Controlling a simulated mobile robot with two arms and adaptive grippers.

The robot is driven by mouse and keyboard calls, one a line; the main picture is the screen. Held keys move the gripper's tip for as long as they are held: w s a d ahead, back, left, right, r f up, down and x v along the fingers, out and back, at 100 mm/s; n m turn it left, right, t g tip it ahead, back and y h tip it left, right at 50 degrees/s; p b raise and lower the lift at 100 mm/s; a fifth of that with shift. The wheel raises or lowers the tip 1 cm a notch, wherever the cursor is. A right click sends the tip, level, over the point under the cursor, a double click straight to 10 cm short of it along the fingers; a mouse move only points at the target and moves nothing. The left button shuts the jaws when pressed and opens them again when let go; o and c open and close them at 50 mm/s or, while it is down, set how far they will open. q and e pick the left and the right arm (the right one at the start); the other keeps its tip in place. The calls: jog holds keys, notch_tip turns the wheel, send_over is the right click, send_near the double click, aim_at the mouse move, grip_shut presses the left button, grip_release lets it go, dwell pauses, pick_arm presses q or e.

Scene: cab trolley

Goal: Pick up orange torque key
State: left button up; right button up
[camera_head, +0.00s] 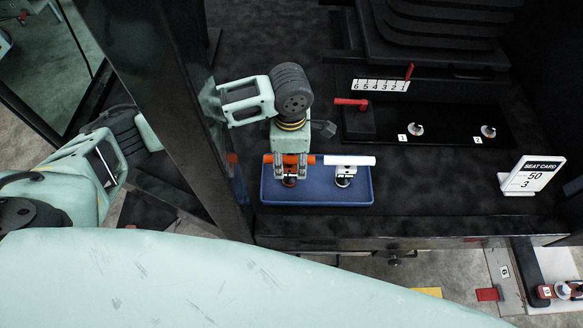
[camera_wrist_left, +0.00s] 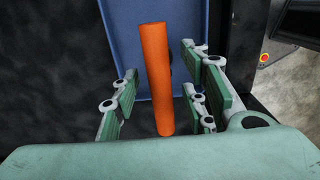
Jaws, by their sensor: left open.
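The orange torque key (camera_head: 306,159) stands on the left side of a blue tray (camera_head: 334,197), its orange bar lying sideways at the top. My left gripper (camera_head: 290,172) is over it, with its fingers down around the orange bar. In the left wrist view the orange bar (camera_wrist_left: 156,75) runs between the open fingers, with visible space on both sides. The lower part of the key is mostly hidden. My right gripper is not in view.
A white-handled key (camera_head: 350,160) stands close by on the right of the same tray. A red lever (camera_head: 352,102), a numbered scale (camera_head: 381,86) and a seat card (camera_head: 531,177) are farther off. A dark post (camera_head: 175,110) rises left of the tray.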

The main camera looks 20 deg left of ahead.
aim_at(290, 169)
pick_arm(q)
notch_tip(290, 169, down, 5)
jog(key=shift+a+r, duration=0.1)
grip_shut()
dwell(0.5)
